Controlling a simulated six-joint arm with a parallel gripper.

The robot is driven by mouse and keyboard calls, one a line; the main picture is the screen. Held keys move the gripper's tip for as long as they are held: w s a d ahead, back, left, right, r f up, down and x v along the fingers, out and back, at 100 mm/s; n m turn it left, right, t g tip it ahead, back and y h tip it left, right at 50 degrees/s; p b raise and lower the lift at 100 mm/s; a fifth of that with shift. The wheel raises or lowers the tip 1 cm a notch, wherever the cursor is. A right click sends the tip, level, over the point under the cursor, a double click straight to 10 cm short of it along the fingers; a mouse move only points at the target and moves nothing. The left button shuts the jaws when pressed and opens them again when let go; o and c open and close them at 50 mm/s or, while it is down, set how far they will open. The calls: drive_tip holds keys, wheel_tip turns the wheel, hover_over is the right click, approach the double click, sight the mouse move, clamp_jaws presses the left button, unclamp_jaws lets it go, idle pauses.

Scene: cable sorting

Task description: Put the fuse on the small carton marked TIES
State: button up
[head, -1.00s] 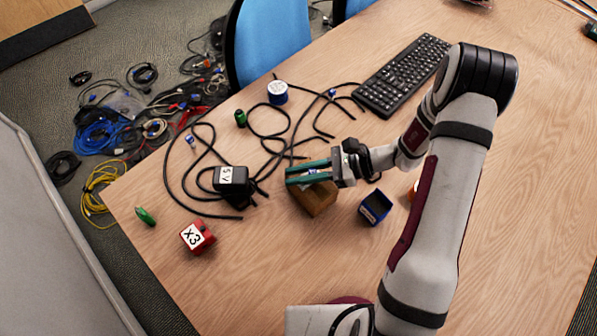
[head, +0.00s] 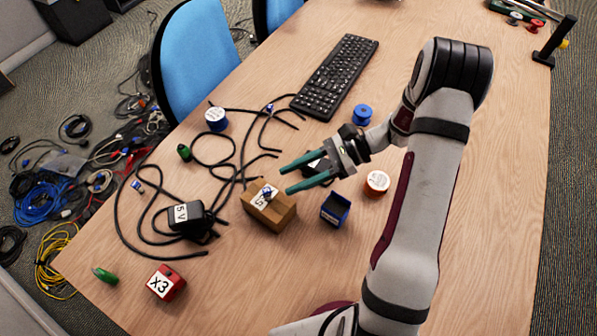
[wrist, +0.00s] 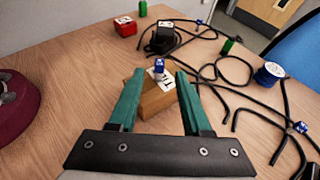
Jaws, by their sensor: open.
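The small brown carton (head: 284,217) stands on the table with a white label on top, its lettering partly covered. The fuse (head: 267,187), a small blue and white piece, rests on the carton's top, over the label. In the wrist view the fuse (wrist: 159,66) sits on the carton (wrist: 153,104), ahead of and between my fingertips. My gripper (head: 284,179) is open and empty, to the right of the fuse and apart from it. Its teal fingers point towards the carton; in the wrist view they show on either side of it (wrist: 157,80).
A blue open bin (head: 335,209) and an orange-white spool (head: 377,182) stand right of the carton. A black 5 V adapter (head: 188,217) with looping cables lies left. A red X3 block (head: 166,283) is at front left. A keyboard (head: 335,76) lies behind.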

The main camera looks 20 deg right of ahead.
drive_tip(key=s+a+r+n+g+h, duration=0.35)
drive_tip(key=s+r+n+h, duration=0.25)
drive_tip(key=s+r, duration=0.35)
drive_tip(key=s+r+n+t+h, duration=0.2)
drive_tip(key=s+n+h, duration=0.3)
drive_tip(key=s, duration=0.5)
drive_tip(key=shift+s+n+t+h, duration=0.15)
drive_tip(key=shift+n+t+h, duration=0.25)
drive_tip(key=shift+n+t, duration=0.35)
